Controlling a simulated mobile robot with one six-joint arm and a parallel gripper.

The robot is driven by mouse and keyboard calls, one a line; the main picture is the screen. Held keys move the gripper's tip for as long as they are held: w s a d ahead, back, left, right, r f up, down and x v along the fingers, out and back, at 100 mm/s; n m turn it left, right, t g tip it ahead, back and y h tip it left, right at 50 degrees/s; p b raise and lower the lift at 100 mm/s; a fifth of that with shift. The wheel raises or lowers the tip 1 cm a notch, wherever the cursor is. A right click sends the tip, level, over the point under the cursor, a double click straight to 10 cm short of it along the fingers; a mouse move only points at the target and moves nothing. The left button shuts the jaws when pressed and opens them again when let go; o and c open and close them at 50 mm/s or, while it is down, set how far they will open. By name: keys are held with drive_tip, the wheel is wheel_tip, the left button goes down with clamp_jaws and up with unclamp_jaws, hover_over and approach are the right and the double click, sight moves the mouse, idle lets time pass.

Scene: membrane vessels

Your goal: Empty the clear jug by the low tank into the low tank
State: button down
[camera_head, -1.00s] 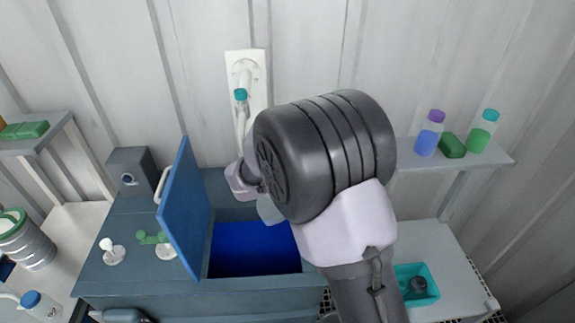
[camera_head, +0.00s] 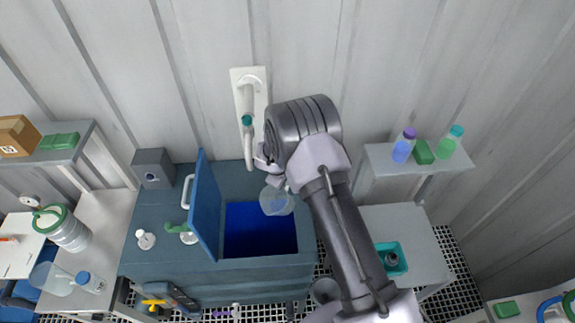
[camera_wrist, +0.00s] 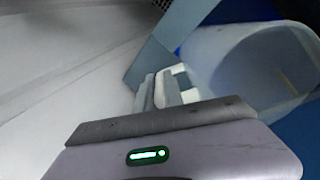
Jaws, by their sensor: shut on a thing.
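The clear jug (camera_head: 277,202) hangs over the dark blue opening of the low tank (camera_head: 160,210), near the opening's back edge. It looks tilted, and I cannot tell how much liquid is in it. The tank's blue lid (camera_head: 206,205) stands open on the left of the opening. My gripper (camera_head: 272,182) is shut on the jug from its back side, partly hidden by my wrist. In the wrist view the jug (camera_wrist: 245,65) is large and translucent at the upper right, beside my gripper's fingers (camera_wrist: 165,92).
A grey box (camera_head: 153,168) stands on the tank's back left. Another clear vessel (camera_head: 50,279) is on the left bench. A shelf (camera_head: 440,160) with bottles and a teal tray (camera_head: 391,258) are on the right.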

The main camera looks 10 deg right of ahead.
drive_tip(key=p, duration=0.5)
drive_tip(key=shift+r+g+p, duration=0.25)
drive_tip(key=shift+g+p, duration=0.05)
drive_tip(key=shift+g, duration=0.1)
drive_tip(key=g+y+p, duration=0.1)
drive_tip(key=p, duration=0.1)
drive_tip(key=shift+d+f+p, duration=0.1)
drive_tip(key=shift+f+p, duration=0.2)
drive_tip(key=shift+f, duration=0.1)
drive_tip(key=f+b, duration=0.1)
drive_tip(key=b, duration=0.1)
drive_tip(key=shift+w+f+g+b, duration=0.15)
drive_tip(key=shift+f+g+b, duration=0.15)
drive_tip(key=shift+f, duration=0.1)
drive_tip(key=shift+f+g+y+b, duration=0.3)
drive_tip(key=shift+f+y+b, duration=0.1)
drive_tip(key=shift+b, duration=0.75)
drive_tip(key=g+b, duration=0.1)
drive_tip(key=b, duration=0.2)
drive_tip(key=shift+f+y, duration=0.1)
drive_tip(key=shift+y, duration=0.2)
drive_tip(key=shift+r, duration=0.45)
